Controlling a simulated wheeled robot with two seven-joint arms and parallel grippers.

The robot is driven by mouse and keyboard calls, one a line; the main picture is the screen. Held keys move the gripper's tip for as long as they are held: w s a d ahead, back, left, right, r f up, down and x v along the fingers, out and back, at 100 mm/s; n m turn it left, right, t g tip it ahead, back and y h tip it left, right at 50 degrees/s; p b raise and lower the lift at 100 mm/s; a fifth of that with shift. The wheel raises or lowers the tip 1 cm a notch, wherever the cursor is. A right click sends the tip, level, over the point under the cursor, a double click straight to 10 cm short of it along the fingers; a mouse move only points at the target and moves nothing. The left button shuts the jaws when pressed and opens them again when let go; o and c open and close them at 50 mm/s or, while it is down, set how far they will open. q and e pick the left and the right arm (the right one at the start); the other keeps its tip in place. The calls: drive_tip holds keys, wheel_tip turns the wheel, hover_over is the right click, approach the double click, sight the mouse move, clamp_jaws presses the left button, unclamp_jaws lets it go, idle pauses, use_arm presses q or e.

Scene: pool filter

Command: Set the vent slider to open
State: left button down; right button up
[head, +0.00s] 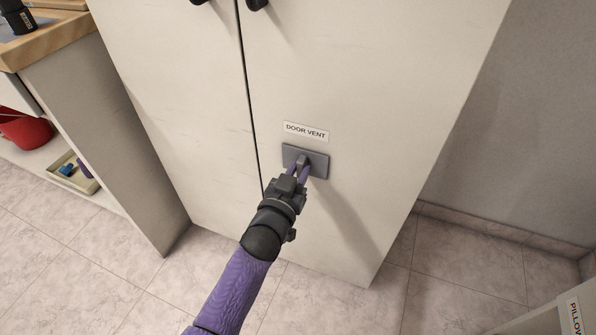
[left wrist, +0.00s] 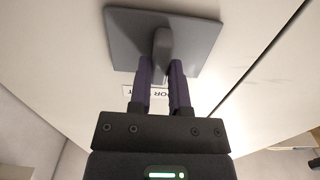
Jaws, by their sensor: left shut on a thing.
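The vent slider is a grey plate (head: 317,164) on the right door of a white cabinet, just below a "DOOR VENT" label (head: 306,131). A raised grey knob (left wrist: 163,45) stands out from the plate (left wrist: 196,35) in the left wrist view. My left gripper (head: 299,166) reaches up to the plate, and its purple fingers are shut on the knob. The fingers cover part of the knob, and no open or closed marking shows on the plate. My right gripper is in neither view.
The white cabinet (head: 330,60) has two doors with black handles (head: 257,4) at the top. A shelf unit at left holds a red container (head: 24,130) and a tray (head: 83,184). The tiled floor (head: 90,260) in front is clear.

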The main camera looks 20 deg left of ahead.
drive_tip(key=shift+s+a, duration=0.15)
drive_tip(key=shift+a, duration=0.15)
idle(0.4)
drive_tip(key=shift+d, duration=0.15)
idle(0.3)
